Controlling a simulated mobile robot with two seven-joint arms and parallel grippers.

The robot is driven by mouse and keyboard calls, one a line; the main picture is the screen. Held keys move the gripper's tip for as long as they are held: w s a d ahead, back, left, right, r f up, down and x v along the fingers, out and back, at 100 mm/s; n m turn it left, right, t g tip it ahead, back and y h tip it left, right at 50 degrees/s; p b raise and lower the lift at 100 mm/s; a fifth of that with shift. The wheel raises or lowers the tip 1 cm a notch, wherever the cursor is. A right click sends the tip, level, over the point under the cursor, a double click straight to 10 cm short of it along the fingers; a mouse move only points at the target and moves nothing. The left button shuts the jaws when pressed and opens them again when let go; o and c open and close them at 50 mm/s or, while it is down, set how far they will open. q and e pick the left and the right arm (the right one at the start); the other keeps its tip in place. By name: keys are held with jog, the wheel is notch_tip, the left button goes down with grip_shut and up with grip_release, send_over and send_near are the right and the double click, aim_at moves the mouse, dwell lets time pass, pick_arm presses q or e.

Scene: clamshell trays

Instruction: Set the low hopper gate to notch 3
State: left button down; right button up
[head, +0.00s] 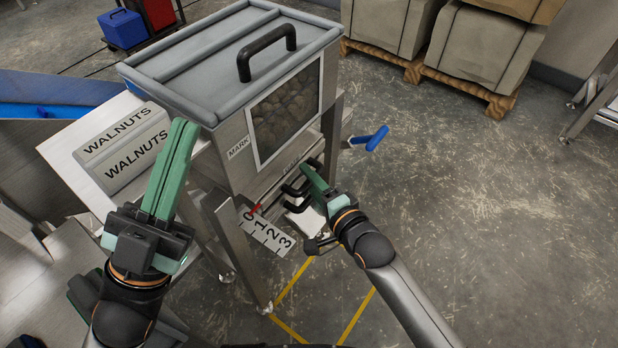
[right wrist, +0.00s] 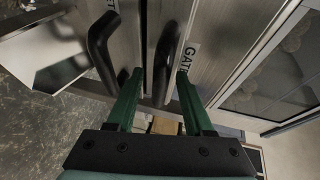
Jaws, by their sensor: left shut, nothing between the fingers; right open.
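The hopper (head: 205,150) is a grey metal bin on legs. Low on its front is a scale plate (head: 268,232) marked 0 to 3, with a red pointer (head: 254,208) by the 0. A black bar handle (right wrist: 165,60) stands beside the GATE label (right wrist: 190,50) in the right wrist view; a second black handle (right wrist: 101,45) is left of it. My right gripper (right wrist: 157,88) is open, its green fingers on either side of the handle by the label. Contact is unclear. My left gripper (head: 180,130) is shut and empty, raised left of the hopper.
The hopper lid (head: 230,50) has its own black handle (head: 266,52). A blue-handled lever (head: 370,138) sticks out at the hopper's right. WALNUTS boxes (head: 122,150) stand at left.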

grip_shut()
dwell(0.3)
dwell(1.1)
